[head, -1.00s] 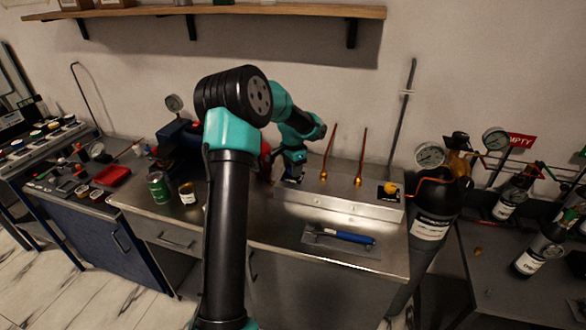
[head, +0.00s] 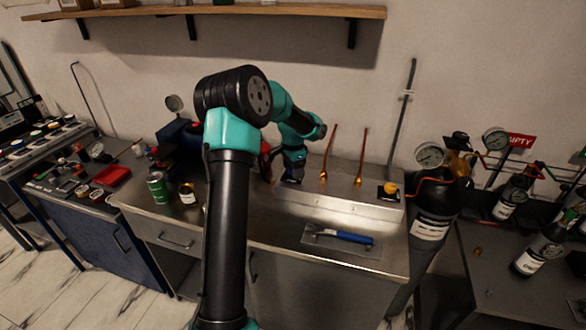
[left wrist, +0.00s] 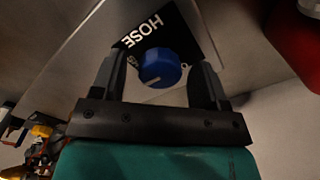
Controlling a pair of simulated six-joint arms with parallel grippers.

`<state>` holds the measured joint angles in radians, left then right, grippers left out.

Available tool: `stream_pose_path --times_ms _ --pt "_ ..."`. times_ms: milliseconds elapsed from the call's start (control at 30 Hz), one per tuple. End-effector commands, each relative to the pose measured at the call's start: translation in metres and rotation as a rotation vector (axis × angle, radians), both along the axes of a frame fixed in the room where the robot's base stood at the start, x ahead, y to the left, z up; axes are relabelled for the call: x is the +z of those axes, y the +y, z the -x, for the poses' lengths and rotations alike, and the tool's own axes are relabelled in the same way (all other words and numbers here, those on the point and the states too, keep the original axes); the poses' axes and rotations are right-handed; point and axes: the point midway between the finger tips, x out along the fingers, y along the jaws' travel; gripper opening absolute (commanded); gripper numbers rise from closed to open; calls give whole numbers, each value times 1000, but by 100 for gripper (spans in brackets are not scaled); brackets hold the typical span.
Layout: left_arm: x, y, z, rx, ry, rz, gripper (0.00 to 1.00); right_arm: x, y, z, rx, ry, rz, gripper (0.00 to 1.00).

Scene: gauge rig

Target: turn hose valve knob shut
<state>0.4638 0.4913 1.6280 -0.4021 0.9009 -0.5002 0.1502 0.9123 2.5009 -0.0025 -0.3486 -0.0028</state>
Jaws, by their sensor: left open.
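The blue hose valve knob (left wrist: 160,67) has a white pointer line and sits on a metal panel beside a black label (left wrist: 150,35) reading HOSE. In the left wrist view my left gripper (left wrist: 157,75) is open, with one finger on each side of the knob and a visible gap to each. I cannot tell how deep the fingers reach along the knob. In the head view my left gripper (head: 291,178) is at the left end of the raised metal block (head: 335,203), and the knob is hidden there. My right gripper is out of view.
Two copper tubes (head: 329,152) rise from the block, with a yellow knob (head: 390,188) at its right end. A blue-handled tool (head: 345,237) lies on a tray in front. A green can (head: 158,188) stands at left; gas cylinders (head: 432,220) stand at right.

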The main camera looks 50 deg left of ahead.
Motion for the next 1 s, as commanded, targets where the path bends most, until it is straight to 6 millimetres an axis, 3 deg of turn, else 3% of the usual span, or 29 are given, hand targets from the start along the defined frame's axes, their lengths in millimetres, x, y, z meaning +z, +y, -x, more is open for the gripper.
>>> stream_pose_path --times_ms 367,1000 --pt "14 0 0 1 -1 -1 68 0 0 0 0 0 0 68" --pt "131 0 -1 0 -3 -1 68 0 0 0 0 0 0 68"
